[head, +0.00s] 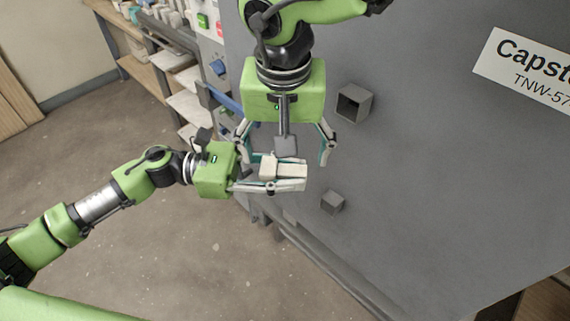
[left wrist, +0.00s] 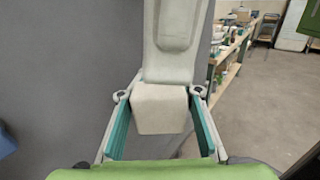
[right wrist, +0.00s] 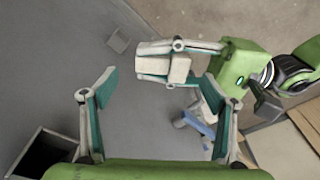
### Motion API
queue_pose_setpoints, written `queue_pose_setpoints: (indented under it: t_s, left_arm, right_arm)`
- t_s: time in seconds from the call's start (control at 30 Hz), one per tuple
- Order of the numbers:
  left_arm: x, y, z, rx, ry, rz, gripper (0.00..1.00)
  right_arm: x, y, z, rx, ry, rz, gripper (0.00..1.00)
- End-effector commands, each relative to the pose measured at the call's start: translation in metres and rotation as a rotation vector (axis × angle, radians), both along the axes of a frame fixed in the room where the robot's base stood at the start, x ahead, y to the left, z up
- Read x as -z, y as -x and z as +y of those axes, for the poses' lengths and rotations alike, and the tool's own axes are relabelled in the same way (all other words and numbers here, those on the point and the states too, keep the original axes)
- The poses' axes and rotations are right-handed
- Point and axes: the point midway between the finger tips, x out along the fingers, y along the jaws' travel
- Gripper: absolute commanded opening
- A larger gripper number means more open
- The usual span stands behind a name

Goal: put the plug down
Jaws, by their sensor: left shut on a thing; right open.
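The plug (head: 268,167) is a pale, blocky piece. My left gripper (head: 285,178) is shut on it and holds it clear of the grey panel's lower left edge, as far as I can tell. In the left wrist view the plug (left wrist: 160,110) sits between the teal pads of the left gripper (left wrist: 162,125). It also shows in the right wrist view (right wrist: 180,68). My right gripper (head: 285,152) is open and empty, with its fingers spread just above the plug in the head view. In the right wrist view the right gripper (right wrist: 158,90) has nothing between its fingers.
A large grey panel (head: 430,190) bears a square hollow socket (head: 353,103), a smaller grey block (head: 332,202) and a white sign (head: 530,68). Shelves with small goods (head: 180,80) stand at the upper left. The floor (head: 140,240) at left is bare.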

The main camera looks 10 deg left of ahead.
Motion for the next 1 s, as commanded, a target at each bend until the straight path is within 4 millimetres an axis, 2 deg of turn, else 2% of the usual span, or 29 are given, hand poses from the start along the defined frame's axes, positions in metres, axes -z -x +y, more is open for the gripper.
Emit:
queue_pose_setpoints:
  t_s: [0.1,0.3,0.5,0.73,0.77,0.9,0.97,1.0]
  left_arm:
    - [0.000,0.000,0.000,0.000,0.001,0.000,0.02]
    - [0.000,0.000,0.000,0.000,0.001,0.000,0.02]
    - [0.000,0.000,0.000,0.000,0.001,0.000,0.02]
    - [0.000,0.000,0.000,0.000,0.001,0.000,0.02]
    - [0.000,0.000,0.000,0.000,0.001,0.000,0.02]
    - [0.000,0.000,0.000,0.000,0.001,0.000,0.02]
    - [0.000,0.000,0.000,0.000,0.000,0.000,0.02]
    - [0.000,0.000,0.000,0.000,0.000,0.000,0.32]
  right_arm:
    - [0.023,-0.003,0.000,-0.001,0.003,0.002,0.78]
    - [0.049,-0.007,0.001,-0.001,0.001,0.001,0.78]
    - [0.059,-0.009,0.001,0.000,-0.001,0.000,0.78]
    - [0.059,-0.009,0.001,0.001,-0.002,0.000,0.78]
    - [0.059,-0.009,0.001,0.001,-0.002,0.000,0.76]
    - [0.059,-0.009,0.001,0.001,-0.002,0.000,0.40]
    - [0.059,-0.009,0.001,0.001,-0.001,0.000,0.36]
    - [0.059,-0.009,0.001,0.001,-0.001,-0.001,0.35]
